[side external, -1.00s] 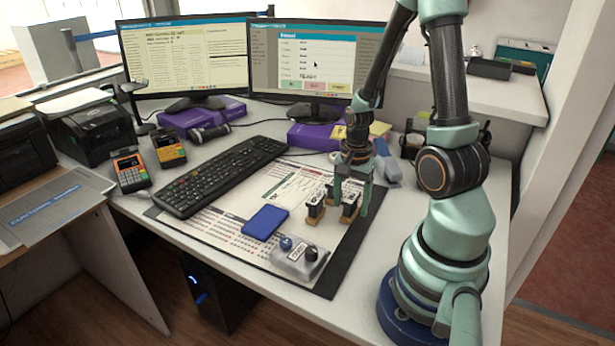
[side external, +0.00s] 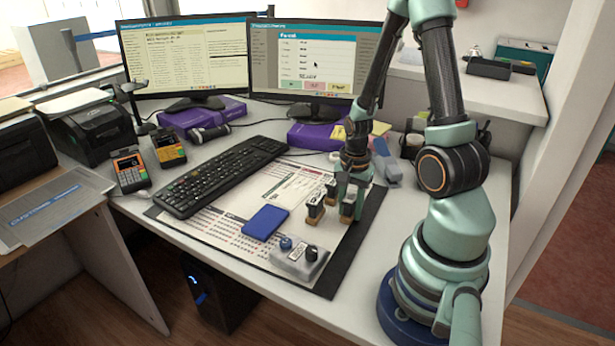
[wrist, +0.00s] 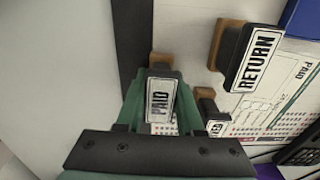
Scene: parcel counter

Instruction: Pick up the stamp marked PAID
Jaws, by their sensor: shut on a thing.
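The stamp marked PAID (wrist: 160,98) has a black body, a white label and a wooden part. In the wrist view it sits between the two green fingers of my gripper (wrist: 160,88), which is shut on it. The stamp marked RETURN (wrist: 255,60) stands apart, to the right in the wrist view. A third stamp (wrist: 212,117) is close by the right finger, its label partly hidden, with only "ED" readable.
A blue pad (side external: 265,222) and a grey holder with knobs (side external: 301,258) lie on the desk mat (side external: 340,262). A keyboard (side external: 222,175) is further left. Purple boxes and two monitors (side external: 315,60) stand behind.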

